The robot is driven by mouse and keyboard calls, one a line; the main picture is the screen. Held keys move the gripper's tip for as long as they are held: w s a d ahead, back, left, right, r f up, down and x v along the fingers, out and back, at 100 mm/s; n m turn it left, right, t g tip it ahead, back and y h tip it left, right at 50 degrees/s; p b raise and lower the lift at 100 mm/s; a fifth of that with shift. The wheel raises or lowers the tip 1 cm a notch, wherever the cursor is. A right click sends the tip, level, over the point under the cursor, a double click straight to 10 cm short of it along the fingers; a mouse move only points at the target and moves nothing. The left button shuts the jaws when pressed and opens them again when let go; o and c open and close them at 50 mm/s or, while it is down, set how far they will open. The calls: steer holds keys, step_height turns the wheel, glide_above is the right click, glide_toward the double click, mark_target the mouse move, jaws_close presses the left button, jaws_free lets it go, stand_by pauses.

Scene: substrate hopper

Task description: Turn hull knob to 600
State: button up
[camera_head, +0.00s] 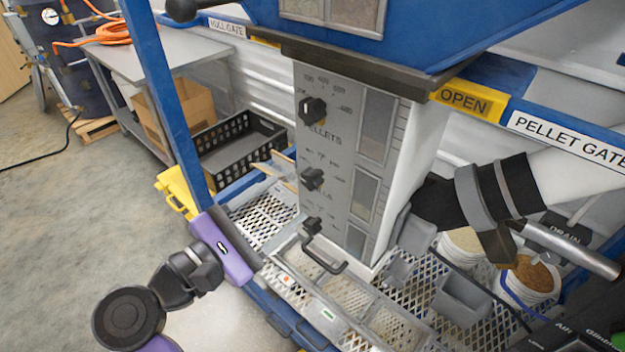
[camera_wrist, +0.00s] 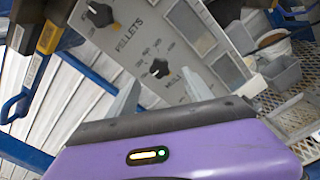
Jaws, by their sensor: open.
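The grey control panel (camera_head: 340,150) carries three black knobs in a column. The top knob (camera_head: 311,110) has PELLETS printed below it. The middle knob (camera_head: 312,179) has a partly legible label ending in "LS" below it, taken to be the hull knob. It also shows in the wrist view (camera_wrist: 158,68). Its scale numbers are too blurred to read its setting. A third knob (camera_head: 312,225) sits lowest. My purple gripper (camera_head: 283,207) is open and empty, left of the panel. In the wrist view its fingertips (camera_wrist: 160,79) flank the middle knob; contact is not visible.
A blue post (camera_head: 165,95) stands left of the panel. A black handle (camera_head: 322,262) and mesh trays (camera_head: 400,325) lie below it. Yellow OPEN tag (camera_head: 468,100) and PELLET GATE label (camera_head: 565,138) are at right. Buckets (camera_head: 530,280) stand lower right. Open floor (camera_head: 70,240) is at left.

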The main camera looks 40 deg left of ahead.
mark_target(307, 183)
steer(key=w, duration=0.2)
steer(key=w+p, duration=0.1)
steer(key=w, duration=0.4)
steer(key=shift+w+d, duration=0.15)
steer(key=shift+d, duration=0.1)
jaws_close()
